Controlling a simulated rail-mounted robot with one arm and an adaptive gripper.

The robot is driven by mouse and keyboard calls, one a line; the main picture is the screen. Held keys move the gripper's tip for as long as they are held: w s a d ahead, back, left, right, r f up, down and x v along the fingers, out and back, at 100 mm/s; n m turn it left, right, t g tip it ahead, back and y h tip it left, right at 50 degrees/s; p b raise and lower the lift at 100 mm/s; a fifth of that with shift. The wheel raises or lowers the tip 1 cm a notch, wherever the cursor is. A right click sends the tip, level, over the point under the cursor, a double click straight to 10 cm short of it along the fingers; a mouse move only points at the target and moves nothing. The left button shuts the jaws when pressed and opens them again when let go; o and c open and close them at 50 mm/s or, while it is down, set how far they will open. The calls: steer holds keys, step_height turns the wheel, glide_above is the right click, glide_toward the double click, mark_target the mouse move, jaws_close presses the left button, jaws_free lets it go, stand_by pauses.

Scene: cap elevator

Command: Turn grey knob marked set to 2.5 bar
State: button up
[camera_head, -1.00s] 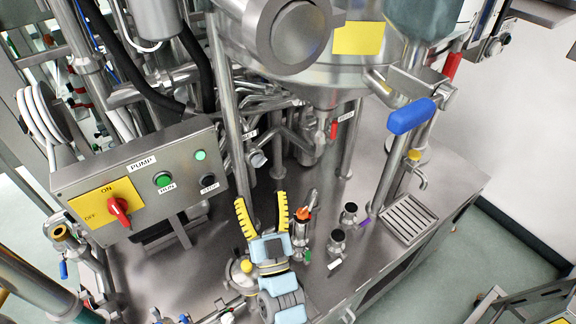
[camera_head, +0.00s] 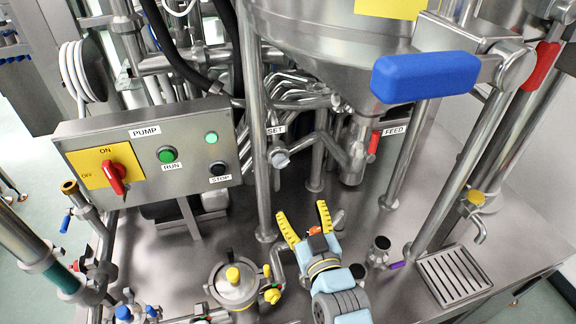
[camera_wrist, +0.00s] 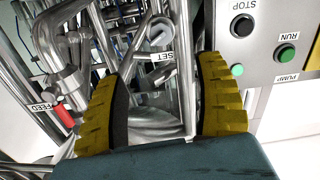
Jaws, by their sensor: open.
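The grey knob (camera_head: 280,158) sits on a pipe beside the SET label (camera_head: 275,129), behind a vertical steel post in the head view. In the wrist view the knob (camera_wrist: 159,33) shows ahead, between the yellow fingers and just beyond their tips, with the SET label next to it. My gripper (camera_head: 305,222) is open and empty, its yellow fingers apart, below and in front of the knob and not touching it. The bar setting cannot be read in either view.
The pump box (camera_head: 145,152) with a red switch and buttons stands left. A FEED valve with a red handle (camera_head: 374,143) is right of the knob. A blue-handled lever (camera_head: 425,76) hangs at front right. Vertical posts and pipes crowd the knob.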

mark_target(282, 167)
steer(key=x, duration=1.5)
steer(key=shift+w, duration=0.1)
steer(key=shift+w+a+r, duration=0.1)
steer(key=shift+w+a, duration=0.1)
steer(key=shift+w, duration=0.4)
steer(key=c, duration=1.2)
